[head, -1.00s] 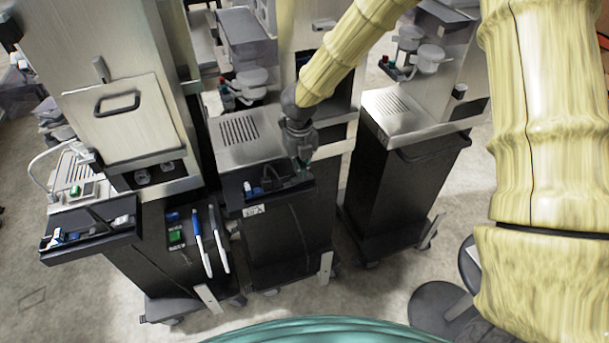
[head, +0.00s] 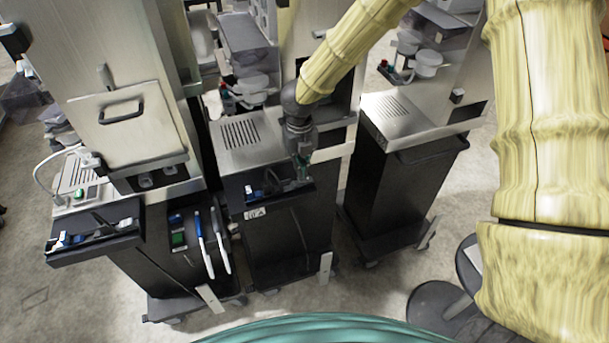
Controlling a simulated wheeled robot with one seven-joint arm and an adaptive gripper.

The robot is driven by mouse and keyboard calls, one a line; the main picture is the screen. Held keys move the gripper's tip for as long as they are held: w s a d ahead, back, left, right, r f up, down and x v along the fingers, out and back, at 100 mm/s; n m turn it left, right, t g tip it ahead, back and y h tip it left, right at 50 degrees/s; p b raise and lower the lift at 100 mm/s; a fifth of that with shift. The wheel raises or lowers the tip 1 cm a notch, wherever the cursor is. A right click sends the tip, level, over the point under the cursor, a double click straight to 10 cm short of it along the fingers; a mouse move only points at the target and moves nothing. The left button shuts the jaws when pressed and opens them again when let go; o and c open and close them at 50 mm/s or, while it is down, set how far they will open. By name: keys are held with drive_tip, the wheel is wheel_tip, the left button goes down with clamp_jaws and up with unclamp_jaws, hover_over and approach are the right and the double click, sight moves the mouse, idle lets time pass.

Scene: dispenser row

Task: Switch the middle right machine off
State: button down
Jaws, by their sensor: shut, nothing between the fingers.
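Three machines in a row show in the head view. The middle machine (head: 236,135) has a slotted steel top, a dark front and a small tray (head: 250,205) with a blue item on it. The right machine (head: 388,112) has a similar slotted top on a black cabinet. Which one the task calls middle right I cannot tell. My gripper (head: 303,176) is shut and empty, pointing down at the right part of the middle machine's front tray. Whether it touches the tray or a switch is not clear. It hides part of that tray.
The left machine (head: 135,135) has a handled panel, a green button (head: 80,193) and a protruding dark tray (head: 95,240). Blue and white handles (head: 200,238) hang on its cabinet. A dark round stool or base (head: 440,305) stands at lower right. Pale floor is open at lower left.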

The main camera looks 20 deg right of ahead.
drive_tip(key=shift+r+p, duration=1.45)
drive_tip(key=shift+r, duration=0.55)
